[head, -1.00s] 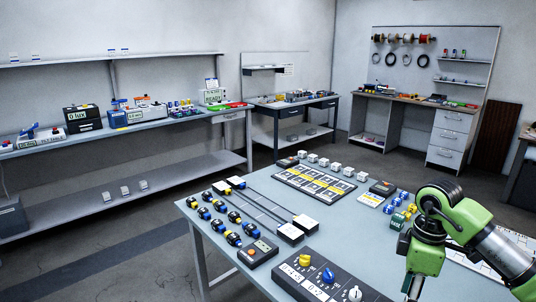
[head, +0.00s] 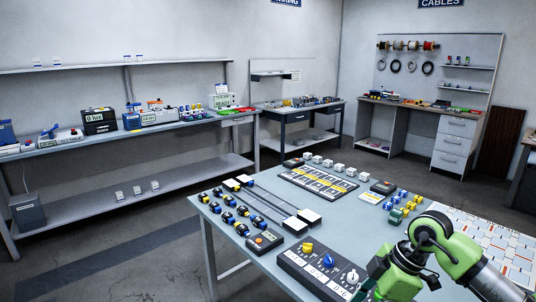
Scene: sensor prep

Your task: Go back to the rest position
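My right arm (head: 432,238), with green and black links, comes in from the lower right over the front right of the work table (head: 228,222). It is bent at a joint, and its lower green part runs out of the bottom edge. I see no fingertips of my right gripper. My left arm and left gripper are not in the picture.
On the table are a control box with knobs (head: 318,272), a small box with an orange button (head: 264,241), several blue-and-black sensors, a black-and-yellow tray (head: 318,183) and a white gridded sheet (head: 490,235). Shelves and benches line the walls.

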